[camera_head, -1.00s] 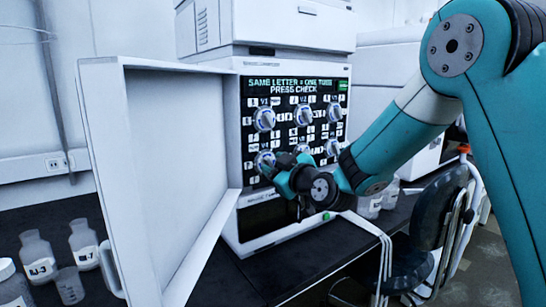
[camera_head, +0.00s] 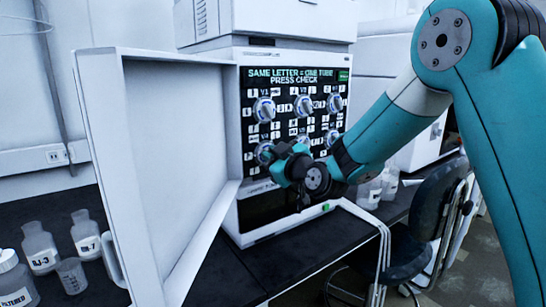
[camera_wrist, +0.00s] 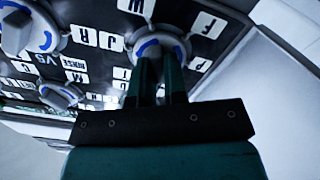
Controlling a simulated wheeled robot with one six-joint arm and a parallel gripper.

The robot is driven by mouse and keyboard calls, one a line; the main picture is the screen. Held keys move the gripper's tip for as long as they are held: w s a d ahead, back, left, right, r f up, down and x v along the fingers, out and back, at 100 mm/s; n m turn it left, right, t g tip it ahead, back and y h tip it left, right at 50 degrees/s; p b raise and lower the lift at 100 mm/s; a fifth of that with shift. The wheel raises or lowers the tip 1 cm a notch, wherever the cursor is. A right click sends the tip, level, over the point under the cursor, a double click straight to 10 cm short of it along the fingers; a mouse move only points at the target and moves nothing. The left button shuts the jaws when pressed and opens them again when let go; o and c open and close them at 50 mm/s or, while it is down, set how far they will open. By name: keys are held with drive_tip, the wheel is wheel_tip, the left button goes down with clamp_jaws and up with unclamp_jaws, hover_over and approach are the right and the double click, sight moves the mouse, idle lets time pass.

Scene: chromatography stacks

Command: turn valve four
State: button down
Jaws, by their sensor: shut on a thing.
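Valve four is the lower-left round knob (camera_head: 264,153) on the dark panel, under a small V4 label. It also shows in the wrist view as a white knob with a blue arc (camera_wrist: 160,46). My gripper (camera_head: 273,153) reaches the panel from the right and is shut on this knob; its two dark fingers (camera_wrist: 158,70) lie on either side of the knob's grip. The fingers and arm hide part of the knob and the lower panel. The exact angle of the knob's pointer is hard to read.
Other valve knobs (camera_head: 303,106) sit close above and to the right. A screen line (camera_head: 291,73) reads "SAME LETTER = ONE TUBE PRESS CHECK". The open white cabinet door (camera_head: 165,170) stands left of the panel. Labelled bottles (camera_head: 40,248) stand at lower left; a chair (camera_head: 405,240) is at right.

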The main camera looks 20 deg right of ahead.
drive_tip(key=m+b, duration=0.1)
drive_tip(key=m, duration=1)
drive_tip(key=shift+d+b, duration=0.15)
drive_tip(key=shift+b, duration=0.15)
drive_tip(key=shift+m, duration=0.4)
drive_tip(key=c, duration=1.2)
unclamp_jaws()
drive_tip(key=shift+o, duration=0.2)
